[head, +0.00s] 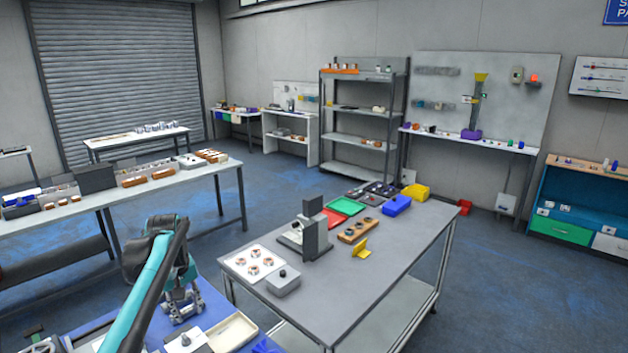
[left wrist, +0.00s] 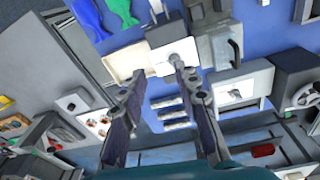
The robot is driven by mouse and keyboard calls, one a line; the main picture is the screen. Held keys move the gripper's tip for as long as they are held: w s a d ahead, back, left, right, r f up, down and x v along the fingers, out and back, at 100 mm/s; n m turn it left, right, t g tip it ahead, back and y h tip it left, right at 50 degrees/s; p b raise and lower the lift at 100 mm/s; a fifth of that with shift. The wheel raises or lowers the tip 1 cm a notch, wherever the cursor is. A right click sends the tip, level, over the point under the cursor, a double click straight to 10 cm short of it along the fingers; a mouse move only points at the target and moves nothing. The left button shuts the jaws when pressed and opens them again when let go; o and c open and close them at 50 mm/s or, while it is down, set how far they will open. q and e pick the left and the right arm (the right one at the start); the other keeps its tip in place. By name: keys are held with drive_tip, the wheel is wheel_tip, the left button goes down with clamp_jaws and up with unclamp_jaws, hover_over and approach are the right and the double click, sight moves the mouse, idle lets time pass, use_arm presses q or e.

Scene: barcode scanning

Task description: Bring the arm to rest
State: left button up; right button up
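My left arm (head: 150,280), teal and black, comes in from the lower left in the head view. Its gripper (head: 181,306) points down above the blue-topped table (head: 212,298). In the left wrist view the two fingers of this gripper (left wrist: 158,70) stand apart with nothing between them. My right gripper is in neither view.
A grey table (head: 385,258) with a scanner-like stand (head: 316,230) is to the right. Blue floor is open behind.

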use_arm(q)
drive_tip(key=s+d+f+m+t+b, duration=0.2)
drive_tip(key=s+d+f, duration=0.3)
drive_tip(key=s, duration=0.3)
drive_tip(key=s+d+f+m+t+b, duration=0.2)
drive_tip(key=s+d+f+m+b, duration=0.1)
drive_tip(key=s, duration=0.6)
drive_tip(key=s+d+f+m+t+b, duration=0.1)
drive_tip(key=s+d+f+m+b, duration=0.2)
drive_tip(key=s+d+f, duration=0.5)
drive_tip(key=shift+s+t+b, duration=0.15)
drive_tip(key=shift+t+b, duration=0.25)
drive_tip(key=shift+b, duration=0.3)
